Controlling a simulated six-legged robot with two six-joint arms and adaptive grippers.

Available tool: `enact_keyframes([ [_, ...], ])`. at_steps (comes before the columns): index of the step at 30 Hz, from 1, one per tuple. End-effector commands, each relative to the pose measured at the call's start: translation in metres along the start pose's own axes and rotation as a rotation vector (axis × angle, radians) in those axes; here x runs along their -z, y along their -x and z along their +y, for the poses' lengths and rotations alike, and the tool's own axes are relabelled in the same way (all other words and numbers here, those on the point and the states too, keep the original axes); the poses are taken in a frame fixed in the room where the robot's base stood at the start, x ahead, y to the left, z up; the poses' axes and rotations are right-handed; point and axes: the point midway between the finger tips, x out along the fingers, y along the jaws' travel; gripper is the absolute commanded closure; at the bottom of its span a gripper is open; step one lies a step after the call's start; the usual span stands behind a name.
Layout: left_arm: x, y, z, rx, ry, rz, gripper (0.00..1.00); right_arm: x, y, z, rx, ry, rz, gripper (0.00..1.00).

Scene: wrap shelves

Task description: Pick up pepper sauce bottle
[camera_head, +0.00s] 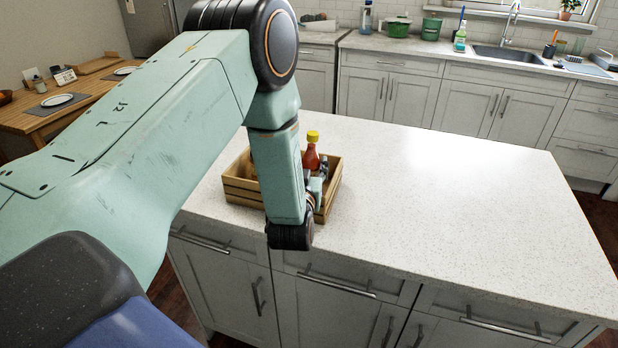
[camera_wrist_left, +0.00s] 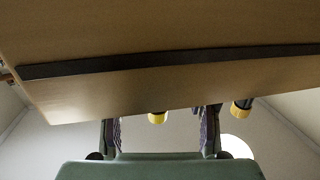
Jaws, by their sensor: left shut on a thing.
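A red bottle with a yellow cap, which I take for the pepper sauce bottle (camera_head: 311,160), stands upright in a wooden crate (camera_head: 238,190) on the island counter. My left gripper (camera_head: 316,187) is at the crate's right part, close to the bottle and partly hidden by my arm. The left wrist view looks upside down. There the brown crate wall (camera_wrist_left: 120,85) hides the fingertips, and a yellow cap (camera_wrist_left: 157,118) shows between the two fingers (camera_wrist_left: 160,130). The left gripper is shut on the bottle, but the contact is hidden. My right gripper is not in view.
Another yellow cap (camera_wrist_left: 241,108) on a dark neck is just outside the right finger in the left wrist view. The white speckled counter (camera_head: 460,200) is clear right of the crate. A sink counter (camera_head: 470,62) runs along the back.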

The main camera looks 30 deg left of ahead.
Motion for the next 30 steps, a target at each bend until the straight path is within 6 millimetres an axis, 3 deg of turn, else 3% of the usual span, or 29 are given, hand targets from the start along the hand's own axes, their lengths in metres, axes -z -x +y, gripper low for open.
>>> enact_keyframes([
  [8, 0.000, 0.000, 0.000, 0.000, 0.000, 0.000, 0.95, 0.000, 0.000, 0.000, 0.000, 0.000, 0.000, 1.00],
  [17, 0.004, 0.000, 0.000, 0.000, 0.001, 0.004, 0.96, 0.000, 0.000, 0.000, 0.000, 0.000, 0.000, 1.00],
  [23, 0.026, 0.000, 0.000, 0.000, 0.002, 0.006, 0.96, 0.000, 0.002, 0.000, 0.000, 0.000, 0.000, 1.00],
  [30, 0.071, 0.003, 0.000, 0.000, 0.003, 0.006, 0.96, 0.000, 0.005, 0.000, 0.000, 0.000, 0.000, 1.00],
])
